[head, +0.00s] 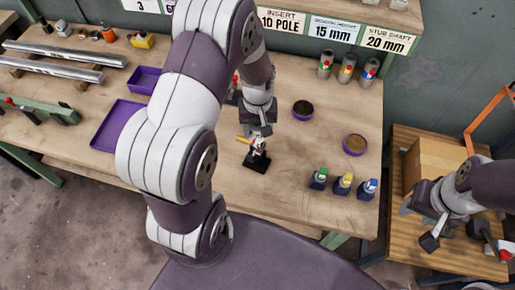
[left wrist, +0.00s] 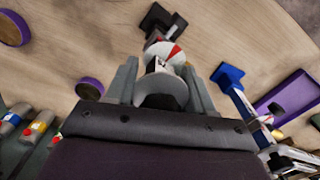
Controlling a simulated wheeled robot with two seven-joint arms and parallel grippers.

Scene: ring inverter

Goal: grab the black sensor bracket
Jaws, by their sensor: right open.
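A small black bracket (head: 256,163) stands on the bench near its front edge, with a white and red part above it. In the left wrist view a black piece (left wrist: 160,20) lies just beyond the fingertips. My left gripper (head: 258,131) points down over the bracket. In the left wrist view its two fingers flank a grey-white round part with a red and white face (left wrist: 168,55); I cannot tell whether they touch it. My right gripper (head: 460,238) is open at the far right, over a wooden stand, well away from the bracket.
Three small coloured-top blocks (head: 343,184) stand right of the bracket. Two round purple-rimmed dishes (head: 355,145) lie behind them. Purple trays (head: 117,125) are at left. Three canisters (head: 346,68) stand at the back. My left arm covers the bench middle.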

